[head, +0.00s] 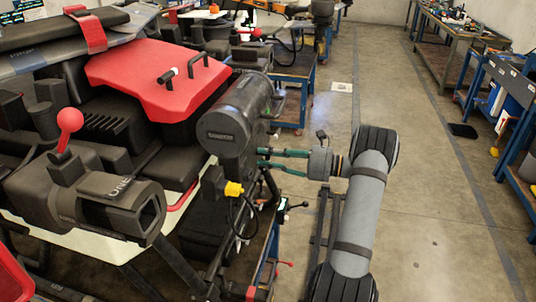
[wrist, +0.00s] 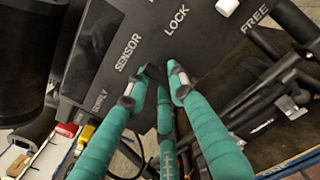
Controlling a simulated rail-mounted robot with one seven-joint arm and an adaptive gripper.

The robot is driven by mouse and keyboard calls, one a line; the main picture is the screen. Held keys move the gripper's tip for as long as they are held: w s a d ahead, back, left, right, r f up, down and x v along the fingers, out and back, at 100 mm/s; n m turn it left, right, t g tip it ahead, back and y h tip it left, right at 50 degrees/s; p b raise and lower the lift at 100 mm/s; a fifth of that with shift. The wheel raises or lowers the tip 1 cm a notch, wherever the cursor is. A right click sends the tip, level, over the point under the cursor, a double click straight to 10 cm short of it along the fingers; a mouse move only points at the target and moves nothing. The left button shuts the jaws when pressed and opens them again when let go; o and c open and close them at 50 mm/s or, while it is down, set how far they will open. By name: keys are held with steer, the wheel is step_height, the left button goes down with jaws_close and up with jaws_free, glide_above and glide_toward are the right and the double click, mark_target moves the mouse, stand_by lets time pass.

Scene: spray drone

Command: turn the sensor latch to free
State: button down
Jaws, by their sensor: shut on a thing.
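In the wrist view a dark panel (wrist: 110,55) carries the white words SENSOR, LOCK and FREE. FREE is at the upper right, LOCK at the upper middle. The sensor latch (wrist: 155,73) shows as a small black piece below LOCK, largely hidden by the fingers. My gripper (wrist: 154,84) has teal fingers shut on it. The latch's exact angle is hard to tell. In the head view my gripper (head: 262,158) reaches left to the side of the spray drone, under a dark cylindrical housing (head: 236,118). The latch itself cannot be made out there.
The drone has a red cover (head: 155,78) and a red-knobbed lever (head: 70,122). Workbenches (head: 455,52) stand at the right. The floor (head: 430,200) between is mostly clear.

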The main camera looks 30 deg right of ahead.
steer(key=shift+d+r, duration=0.1)
steer(key=shift+d, duration=0.05)
steer(key=c, duration=1.6)
jaws_free()
steer(key=shift+w+d, duration=0.1)
steer(key=shift+o, duration=0.3)
steer(key=v, duration=1.2)
